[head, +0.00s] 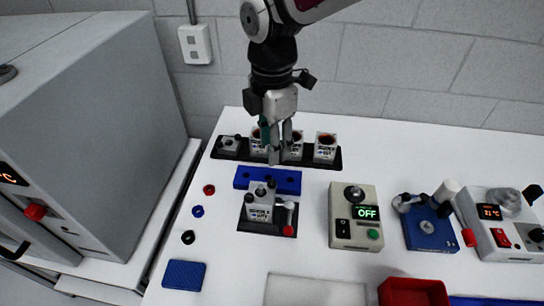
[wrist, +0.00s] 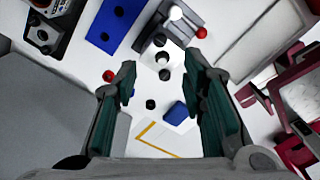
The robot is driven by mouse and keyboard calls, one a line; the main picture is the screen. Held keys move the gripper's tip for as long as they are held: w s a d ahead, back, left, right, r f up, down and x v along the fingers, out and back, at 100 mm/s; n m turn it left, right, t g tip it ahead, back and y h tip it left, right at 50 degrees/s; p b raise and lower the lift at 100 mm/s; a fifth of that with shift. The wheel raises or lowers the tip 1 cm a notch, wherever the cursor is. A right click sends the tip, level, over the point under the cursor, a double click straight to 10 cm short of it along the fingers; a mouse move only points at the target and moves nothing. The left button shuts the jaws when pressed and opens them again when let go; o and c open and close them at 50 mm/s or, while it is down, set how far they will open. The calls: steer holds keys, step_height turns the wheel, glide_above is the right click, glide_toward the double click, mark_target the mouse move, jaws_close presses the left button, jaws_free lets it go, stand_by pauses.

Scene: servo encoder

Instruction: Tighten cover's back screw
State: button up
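The servo encoder unit (head: 259,213), a small white block, stands on a dark base in the head view. Dark screw-like knobs (head: 271,185) stick up from its top; I cannot tell whether the back one is fully seated. In the wrist view the white block (wrist: 153,54) shows beyond the fingertips, with dark round knobs (wrist: 163,75) on it. My gripper (head: 276,150) hangs above the table behind the unit, in front of the black rack.
A black rack (head: 332,164) with several small units stands behind; a blue block with holes (head: 268,180) lies before it. A red-tipped lever (head: 289,228) is beside the unit. Rings lie left. A controller reading OFF (head: 345,232) and a red bin (head: 413,291) stand right.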

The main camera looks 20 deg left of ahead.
mark_target(272, 182)
steer(key=shift+r, duration=0.6)
step_height(272, 182, down, 12)
steer(key=n, duration=0.9)
steer(key=shift+b, duration=0.3)
jaws_close()
